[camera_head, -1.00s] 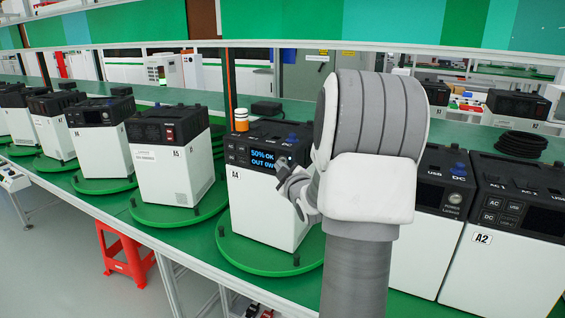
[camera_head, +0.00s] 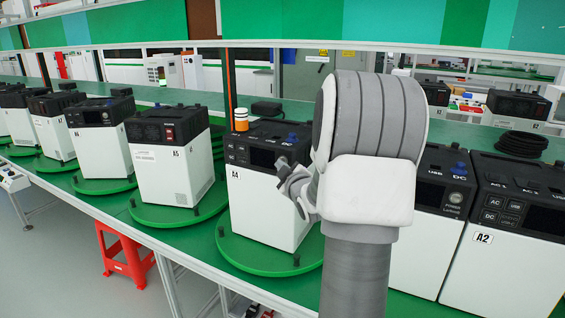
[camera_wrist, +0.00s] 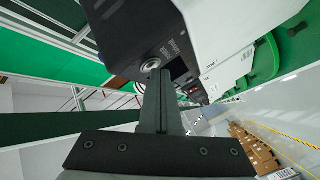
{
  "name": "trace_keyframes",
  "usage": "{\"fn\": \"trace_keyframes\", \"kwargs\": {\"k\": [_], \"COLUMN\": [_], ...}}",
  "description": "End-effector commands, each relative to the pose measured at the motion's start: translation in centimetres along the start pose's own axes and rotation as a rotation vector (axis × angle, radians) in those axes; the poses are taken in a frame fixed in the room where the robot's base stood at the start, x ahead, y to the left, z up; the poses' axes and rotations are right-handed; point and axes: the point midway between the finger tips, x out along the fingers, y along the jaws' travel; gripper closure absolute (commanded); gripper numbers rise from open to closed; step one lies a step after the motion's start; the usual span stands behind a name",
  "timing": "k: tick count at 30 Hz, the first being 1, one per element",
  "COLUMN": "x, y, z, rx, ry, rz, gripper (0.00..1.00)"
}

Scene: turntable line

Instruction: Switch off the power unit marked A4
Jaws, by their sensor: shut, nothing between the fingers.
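The power unit marked A4 (camera_head: 258,212) stands on a green turntable (camera_head: 240,259). It has a white body and a black top front panel. Its display (camera_head: 263,158) is dark. My gripper (camera_head: 281,166) is shut and empty, its tip at the right part of the A4 front panel; my arm hides that part in the head view. In the wrist view, the shut fingers (camera_wrist: 158,78) reach to a round silver-rimmed button (camera_wrist: 151,66) with lettering beside it. The fingertips overlap the button's edge; I cannot tell whether they touch it.
Unit A5 (camera_head: 172,175) stands on its own turntable to the left, with several more beyond. Unit A2 (camera_head: 500,265) and another unit (camera_head: 414,252) stand close on the right. An orange and white jar (camera_head: 241,120) is at A4's back left. A red stool (camera_head: 125,255) stands below the bench.

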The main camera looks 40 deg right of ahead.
Motion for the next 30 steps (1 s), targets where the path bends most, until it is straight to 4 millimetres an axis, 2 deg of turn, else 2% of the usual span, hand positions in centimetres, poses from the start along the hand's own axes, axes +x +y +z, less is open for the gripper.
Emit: {"fn": "trace_keyframes", "kwargs": {"k": [7, 18, 30], "x": [-0.8, -1.1, -3.7], "y": [-0.7, -0.9, -2.9], "z": [-0.5, -0.7, -2.6], "rx": [-0.001, -0.001, -0.001], "ry": [0.000, 0.001, 0.002], "rz": [0.000, 0.000, 0.001], "gripper": [1.00, 1.00, 1.00]}}
